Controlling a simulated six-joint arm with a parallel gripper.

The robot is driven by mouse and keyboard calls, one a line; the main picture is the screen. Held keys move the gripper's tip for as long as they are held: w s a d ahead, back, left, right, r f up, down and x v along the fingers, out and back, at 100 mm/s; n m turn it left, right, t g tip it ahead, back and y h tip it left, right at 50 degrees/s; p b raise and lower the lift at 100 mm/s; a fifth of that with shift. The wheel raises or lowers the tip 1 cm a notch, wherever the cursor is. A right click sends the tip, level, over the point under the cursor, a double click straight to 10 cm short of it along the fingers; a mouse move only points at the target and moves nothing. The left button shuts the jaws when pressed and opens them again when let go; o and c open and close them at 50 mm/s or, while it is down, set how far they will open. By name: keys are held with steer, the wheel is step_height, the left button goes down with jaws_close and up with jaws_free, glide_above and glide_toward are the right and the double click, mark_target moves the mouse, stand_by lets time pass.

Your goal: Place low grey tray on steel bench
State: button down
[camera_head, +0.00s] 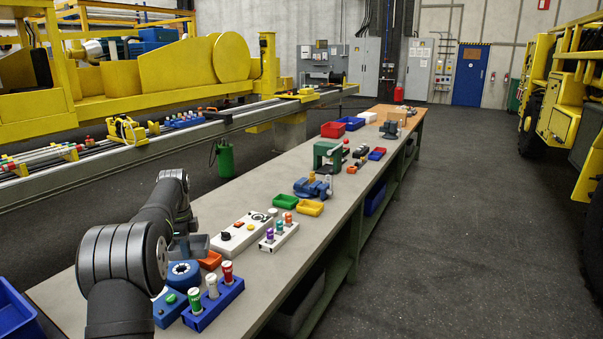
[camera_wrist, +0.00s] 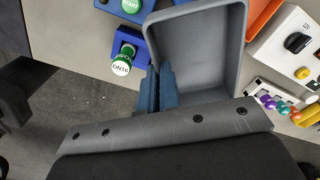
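The low grey tray (camera_wrist: 196,50) is empty and shows large in the wrist view, with its open side toward the camera. In the head view the grey tray (camera_head: 198,243) is partly hidden behind my arm, over the near part of the steel bench (camera_head: 310,234). I cannot tell whether it touches the bench top. My gripper (camera_wrist: 158,88) has its blue fingers close together at the tray's lower left corner, with the tray's side wall between them. The tray's near end is hidden by the gripper body.
A white control panel (camera_head: 243,232) stands beyond. Bare bench top lies along the right edge.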

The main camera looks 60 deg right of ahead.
steer(key=s+d+m, duration=0.4)
steer(key=s+d, duration=0.4)
steer(key=s, duration=0.3)
steer(key=s+d+m, duration=0.3)
steer(key=s+d, duration=0.5)
steer(key=s, duration=0.3)
steer(key=shift+m, duration=0.3)
steer(key=w+f, duration=0.5)
steer(key=f, duration=0.1)
steer(key=w+f, duration=0.5)
steer(key=w, duration=0.1)
steer(key=shift+f, duration=0.4)
steer(key=shift+w+f, duration=0.3)
steer(key=shift+w, duration=0.1)
steer(key=shift+f, duration=1.9)
